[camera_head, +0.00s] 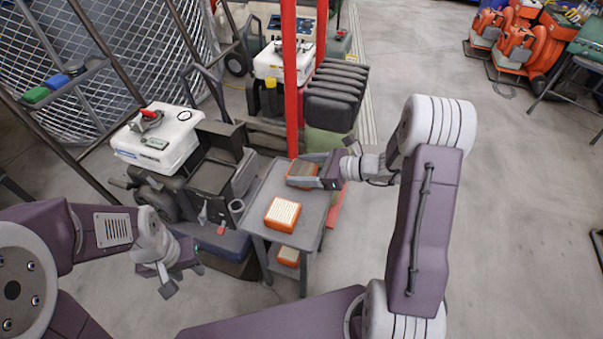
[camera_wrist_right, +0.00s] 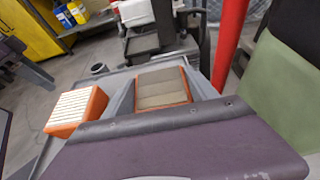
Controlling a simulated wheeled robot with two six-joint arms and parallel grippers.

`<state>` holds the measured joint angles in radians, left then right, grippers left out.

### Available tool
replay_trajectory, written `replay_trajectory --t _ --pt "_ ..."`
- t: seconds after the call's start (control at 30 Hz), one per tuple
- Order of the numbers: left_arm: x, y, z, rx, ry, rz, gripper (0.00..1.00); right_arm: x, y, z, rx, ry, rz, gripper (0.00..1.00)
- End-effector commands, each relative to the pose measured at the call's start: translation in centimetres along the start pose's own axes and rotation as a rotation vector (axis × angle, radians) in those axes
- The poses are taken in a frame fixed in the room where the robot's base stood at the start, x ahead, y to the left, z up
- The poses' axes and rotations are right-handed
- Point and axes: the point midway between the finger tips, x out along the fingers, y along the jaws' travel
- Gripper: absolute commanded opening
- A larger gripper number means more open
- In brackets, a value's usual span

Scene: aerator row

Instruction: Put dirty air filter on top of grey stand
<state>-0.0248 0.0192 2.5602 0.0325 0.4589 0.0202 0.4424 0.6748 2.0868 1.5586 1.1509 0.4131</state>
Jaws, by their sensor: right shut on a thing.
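The dirty air filter (camera_head: 301,170), an orange frame with dull grey-brown pleats, is between the fingers of my right gripper (camera_head: 312,174). It is over the far end of the grey stand's top (camera_head: 262,200); I cannot tell whether it touches the top. In the right wrist view the dirty filter (camera_wrist_right: 162,88) shows between the two grey fingers. A cleaner filter (camera_head: 283,214) with pale pleats lies on the near part of the top, also seen in the wrist view (camera_wrist_right: 77,110). My left gripper (camera_head: 182,279) is empty and open, left of the stand.
Another orange filter (camera_head: 288,257) lies on the stand's lower shelf. A machine with a white housing (camera_head: 157,137) and open black box stands left of the stand. A red post (camera_head: 290,80) rises behind it.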

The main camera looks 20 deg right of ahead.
Motion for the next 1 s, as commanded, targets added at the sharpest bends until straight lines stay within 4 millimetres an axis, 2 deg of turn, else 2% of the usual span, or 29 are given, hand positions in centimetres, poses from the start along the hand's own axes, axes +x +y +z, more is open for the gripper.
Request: replay_trajectory --t 0.17,0.2,0.27,0.3,0.57,0.67,1.0 --pt "0.1 0.0 0.0 0.000 0.001 0.000 0.36 0.1 0.0 -0.2 0.000 0.000 0.000 0.26" --pt "0.1 0.0 0.0 0.000 0.001 0.000 0.36 0.1 0.0 -0.2 0.000 0.000 0.001 0.69" --pt "0.0 0.0 0.0 0.000 0.001 0.000 0.36 0.1 0.0 -0.1 0.000 0.000 0.001 0.86" --pt "0.0 0.0 0.0 0.000 0.001 0.000 0.36 0.1 0.0 -0.1 0.000 0.000 0.001 0.89" --pt "0.0 0.0 0.0 0.000 0.001 0.000 0.36 0.0 0.0 -0.1 0.000 0.000 0.001 0.89" --pt "-0.8 0.0 -0.1 0.000 0.001 0.000 0.36 -0.8 -0.1 0.4 0.001 0.000 -0.002 0.89" --pt "-5.6 0.1 -0.6 0.000 0.001 0.000 0.36 -9.2 -0.1 0.7 0.003 0.000 -0.004 0.89"
